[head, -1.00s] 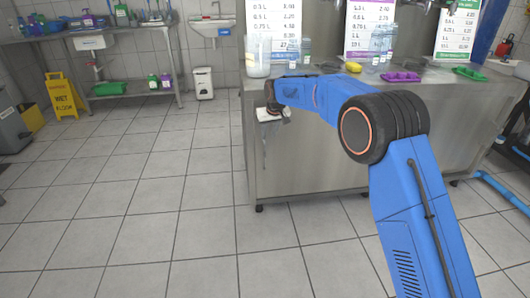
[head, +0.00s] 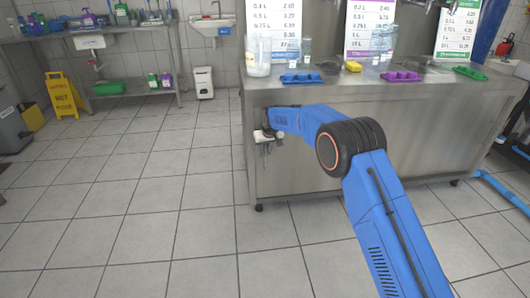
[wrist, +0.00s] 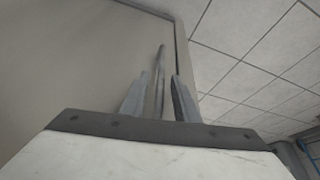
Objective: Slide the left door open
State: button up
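The steel cabinet's left front door (head: 300,180) appears closed, though its seams are hard to make out. It is a flat grey panel on the left in the wrist view (wrist: 80,60). A thin upright bar handle (wrist: 160,55) stands out from it. My gripper (wrist: 160,76) has its two fingers apart, one on each side of the bar, with narrow gaps showing. Contact cannot be made out. In the head view my gripper (head: 265,151) is small, at the cabinet's front left, pointing down; the handle is hard to make out there.
Tiled floor to the left is clear. A yellow wet-floor sign (head: 62,95) stands far left. Blue pipe (head: 500,190) lies at right.

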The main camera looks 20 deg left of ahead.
jog(key=shift+f, duration=0.1)
grip_shut()
